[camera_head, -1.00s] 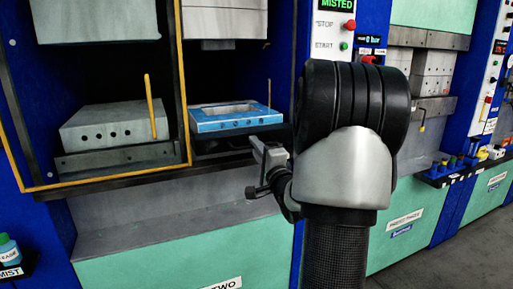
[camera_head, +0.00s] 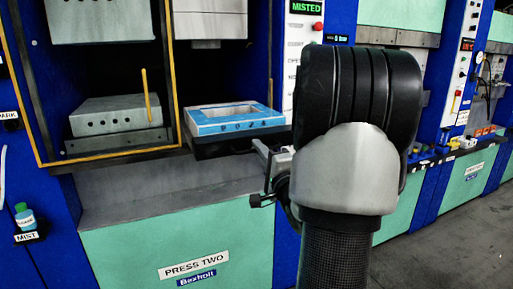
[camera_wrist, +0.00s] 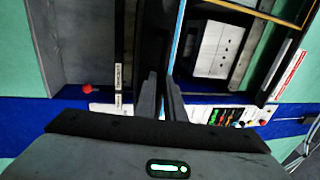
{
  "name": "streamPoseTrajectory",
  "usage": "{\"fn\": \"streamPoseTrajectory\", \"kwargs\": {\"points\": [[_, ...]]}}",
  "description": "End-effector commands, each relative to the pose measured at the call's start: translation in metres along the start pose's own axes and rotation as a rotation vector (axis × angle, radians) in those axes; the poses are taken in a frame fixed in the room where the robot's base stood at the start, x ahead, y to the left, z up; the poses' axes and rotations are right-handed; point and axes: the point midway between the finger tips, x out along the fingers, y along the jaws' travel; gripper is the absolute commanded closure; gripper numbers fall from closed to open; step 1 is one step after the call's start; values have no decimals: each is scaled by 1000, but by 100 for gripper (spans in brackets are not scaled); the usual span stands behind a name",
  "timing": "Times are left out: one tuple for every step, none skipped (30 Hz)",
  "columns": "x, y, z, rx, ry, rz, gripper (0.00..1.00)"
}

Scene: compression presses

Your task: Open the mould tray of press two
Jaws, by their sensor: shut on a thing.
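The mould tray of press two (camera_head: 225,146) is a dark plate bearing a blue mould with a pale hollow top (camera_head: 235,119). It sticks out past the front sill of the press. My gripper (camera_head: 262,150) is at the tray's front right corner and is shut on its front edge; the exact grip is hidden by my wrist. In the wrist view the fingers (camera_wrist: 163,92) are close together, with the dark tray (camera_wrist: 152,40) and a thin blue strip running up from them. The green front panel reads PRESS TWO (camera_head: 194,265).
A yellow-framed opening with a grey block (camera_head: 115,116) is left of the tray. The control panel (camera_head: 305,20) reads MISTED. A bottle (camera_head: 26,217) stands on a MIST shelf at far left. More presses line the right; grey floor (camera_head: 440,255) is open at lower right.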

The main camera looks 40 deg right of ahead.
Motion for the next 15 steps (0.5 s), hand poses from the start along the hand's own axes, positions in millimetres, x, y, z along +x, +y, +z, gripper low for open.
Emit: {"fn": "streamPoseTrajectory", "kwargs": {"points": [[0, 0, -1, 0, 2, 1, 100], [0, 0, -1, 0, 2, 0, 100], [-1, -1, -1, 0, 2, 0, 100], [-1, -1, -1, 0, 2, -1, 100], [-1, -1, -1, 0, 2, -1, 100], [-1, -1, -1, 0, 2, -1, 100], [-1, -2, -1, 0, 1, -1, 100], [-1, -2, -1, 0, 1, -2, 100], [-1, -2, -1, 0, 1, -2, 100], [-1, -2, -1, 0, 1, -2, 100], [-1, -2, -1, 0, 1, -2, 100], [-1, -2, 0, 0, 1, -2, 100], [-1, -2, 0, 0, 1, -3, 100], [-1, -2, 0, 0, 1, -3, 88], [-1, -2, 0, 0, 1, -3, 81]]}}
